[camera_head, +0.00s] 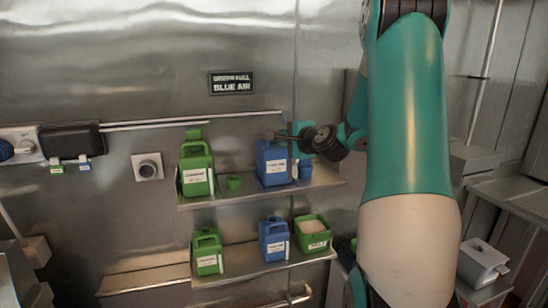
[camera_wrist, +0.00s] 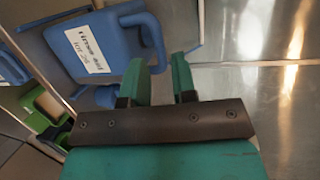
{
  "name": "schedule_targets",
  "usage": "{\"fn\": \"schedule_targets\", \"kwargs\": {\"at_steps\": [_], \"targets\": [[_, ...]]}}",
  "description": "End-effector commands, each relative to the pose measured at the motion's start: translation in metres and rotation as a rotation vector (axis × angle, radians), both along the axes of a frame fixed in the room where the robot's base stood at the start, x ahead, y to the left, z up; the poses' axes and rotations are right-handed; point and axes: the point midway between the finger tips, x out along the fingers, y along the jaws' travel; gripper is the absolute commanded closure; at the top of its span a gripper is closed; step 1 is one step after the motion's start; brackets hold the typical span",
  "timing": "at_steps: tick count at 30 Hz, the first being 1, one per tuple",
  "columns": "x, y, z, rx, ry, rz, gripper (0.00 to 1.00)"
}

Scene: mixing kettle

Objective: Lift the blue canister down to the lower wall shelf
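A blue canister (camera_head: 272,168) with a white label stands on the upper wall shelf (camera_head: 225,198). My gripper (camera_head: 288,137) is at its top, at handle height. In the wrist view the labelled canister (camera_wrist: 85,60) is at the upper left, with its looped handle (camera_wrist: 152,38) reaching toward the fingers. My gripper (camera_wrist: 160,78) has its two teal fingers apart, with the handle's edge showing between them; contact cannot be told. The lower wall shelf (camera_head: 240,268) is below.
The lower shelf holds a green jug (camera_head: 207,252), another blue canister (camera_head: 273,240) and an open green bin (camera_head: 312,234).

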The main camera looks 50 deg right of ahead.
Motion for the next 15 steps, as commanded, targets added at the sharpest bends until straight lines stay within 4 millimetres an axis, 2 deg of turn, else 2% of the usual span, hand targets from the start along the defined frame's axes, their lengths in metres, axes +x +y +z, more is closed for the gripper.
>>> {"fn": "schedule_targets", "kwargs": {"at_steps": [10, 15], "targets": [[0.040, -0.011, -0.005, 0.001, 0.002, 0.003, 0.75], [0.049, -0.014, -0.010, 0.001, 0.001, 0.001, 0.75]]}}
